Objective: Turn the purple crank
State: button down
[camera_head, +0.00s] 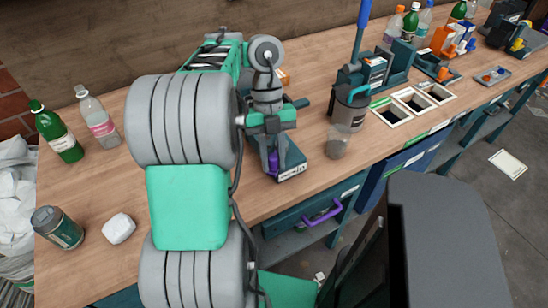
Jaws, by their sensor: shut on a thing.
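The purple crank (274,163) shows as a small purple part low on a dark teal device (294,165) with a pale label, near the front edge of the bench. My gripper (272,148) points down over this device and is shut on the purple crank. Its fingers and wrist hide most of the crank and the upper part of the device, so the crank's angle cannot be told.
A clear cup (338,141) and a grey canister (350,105) stand close to the right. Bottles (57,132), a can (56,228) and a white block (118,228) stand left on the wooden bench (85,265). A purple drawer handle (324,214) sticks out below the front edge.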

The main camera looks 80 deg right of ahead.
jog(key=shift+w+m, duration=0.3)
jog(key=shift+m, duration=0.2)
jog(key=c, duration=1.2)
grip_release()
jog(key=shift+o, duration=0.2)
jog(key=s+p+v, duration=0.1)
jog(key=p+v, duration=0.6)
jog(key=shift+w+d+r+p, duration=0.2)
jog(key=shift+w+r+p, duration=0.1)
jog(key=shift+w+r, duration=0.1)
